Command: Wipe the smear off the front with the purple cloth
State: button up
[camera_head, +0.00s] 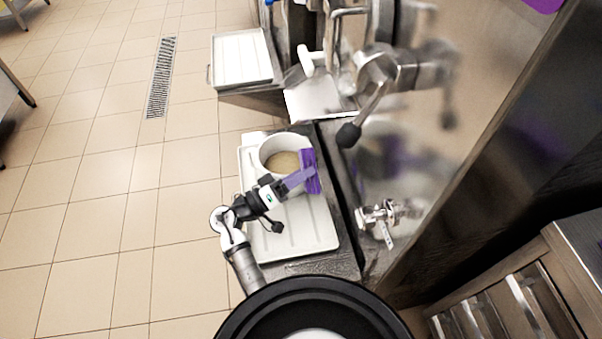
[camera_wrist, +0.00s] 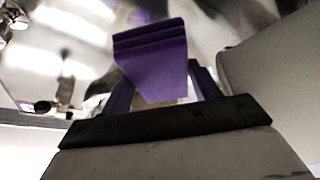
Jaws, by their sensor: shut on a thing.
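My gripper (camera_head: 297,180) is shut on the purple cloth (camera_head: 311,172) and holds it up over the white tray, beside the white tub. In the wrist view the cloth (camera_wrist: 155,62) hangs folded between the fingertips. The shiny steel front (camera_head: 385,165) of the machine is to the right of the cloth and shows a blurred purple reflection. I cannot tell whether the cloth touches the front; a gap seems to show in the head view. I cannot make out the smear in either view.
The white tub (camera_head: 270,151) with beige contents stands on the white tray (camera_head: 318,228). A tap-like metal fitting (camera_head: 380,218) and a black-knobbed lever (camera_head: 348,134) stick out at the front. Another white tray (camera_head: 241,58) is farther back. Open tiled floor (camera_head: 110,200) lies left.

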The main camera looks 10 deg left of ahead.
jog(key=shift+w+d, duration=0.25)
jog(key=shift+d, duration=0.15)
jog(key=p, duration=0.2)
send_near(351, 159)
jog(key=shift+w+d+r, duration=0.65)
jog(key=shift+w+d, duration=0.3)
jog(key=shift+w, duration=0.4)
jog(key=shift+w+d, duration=0.15)
jog(key=shift+d, duration=0.3)
jog(key=shift+w+d, duration=0.3)
jog(key=shift+d, duration=0.7)
